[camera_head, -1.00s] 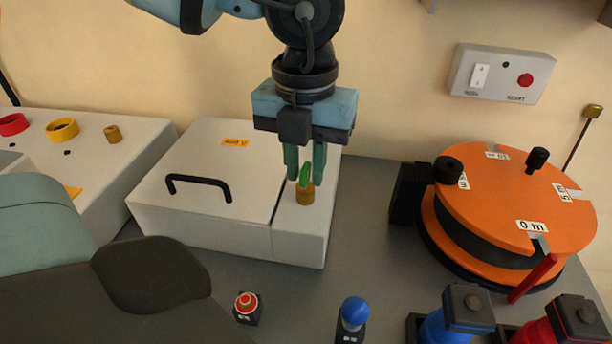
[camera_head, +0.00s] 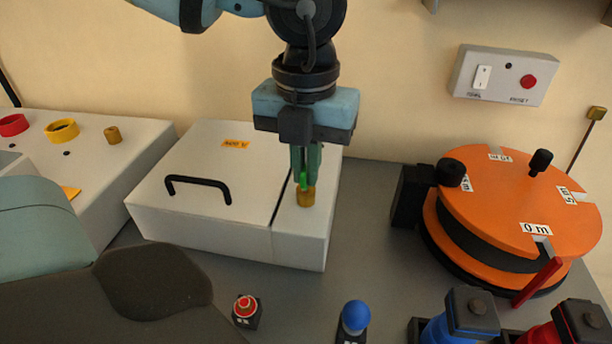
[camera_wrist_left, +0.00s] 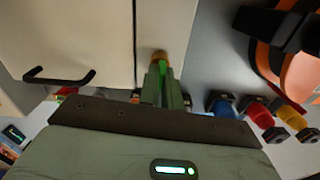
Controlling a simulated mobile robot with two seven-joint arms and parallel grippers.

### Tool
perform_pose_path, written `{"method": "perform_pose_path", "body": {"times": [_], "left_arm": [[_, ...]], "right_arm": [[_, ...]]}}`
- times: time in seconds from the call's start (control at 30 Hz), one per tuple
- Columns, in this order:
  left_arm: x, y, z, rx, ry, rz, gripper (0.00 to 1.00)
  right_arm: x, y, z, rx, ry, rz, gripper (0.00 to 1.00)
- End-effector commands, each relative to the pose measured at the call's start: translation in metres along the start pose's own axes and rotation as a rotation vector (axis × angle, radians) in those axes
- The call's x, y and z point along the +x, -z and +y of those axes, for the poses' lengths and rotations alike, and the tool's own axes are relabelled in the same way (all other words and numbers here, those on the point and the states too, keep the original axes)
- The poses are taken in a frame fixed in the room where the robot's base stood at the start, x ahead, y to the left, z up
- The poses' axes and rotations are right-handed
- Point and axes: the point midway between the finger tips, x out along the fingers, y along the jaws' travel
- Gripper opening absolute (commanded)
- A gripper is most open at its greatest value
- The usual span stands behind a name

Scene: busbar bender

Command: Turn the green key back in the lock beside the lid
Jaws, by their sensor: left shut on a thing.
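The green key (camera_head: 304,181) stands in the brass lock (camera_head: 305,197) on the narrow strip of the white box, right beside the lid (camera_head: 205,165). The lid, with its black handle, looks closed. My left gripper (camera_head: 305,172) points down over the lock, its fingers shut on the green key. In the left wrist view the key (camera_wrist_left: 163,68) shows as a thin green strip between the fingers, and the brass lock (camera_wrist_left: 159,55) lies just beyond the tips. Most of the key is hidden by the fingers. My right gripper is not in view.
An orange reel (camera_head: 520,205) stands on the right, with blue and red parts in front of it. A red button (camera_head: 245,306) and a blue knob (camera_head: 355,316) are near the front edge. A grey switch box (camera_head: 505,75) is on the wall. The grey bench between box and reel is clear.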

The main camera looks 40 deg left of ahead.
Motion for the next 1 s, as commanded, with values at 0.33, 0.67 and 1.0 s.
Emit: {"method": "perform_pose_path", "body": {"times": [0.33, 0.67, 1.0], "left_arm": [[0.004, -0.001, 0.000, -0.365, -0.004, -0.003, 0.00], [0.001, 0.000, 0.000, -0.496, -0.001, 0.001, 0.00], [0.004, 0.000, 0.000, -0.664, -0.001, 0.002, 0.00]], "right_arm": [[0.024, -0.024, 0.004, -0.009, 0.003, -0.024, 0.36], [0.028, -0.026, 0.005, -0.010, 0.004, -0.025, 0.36], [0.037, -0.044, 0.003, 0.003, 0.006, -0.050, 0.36]]}}
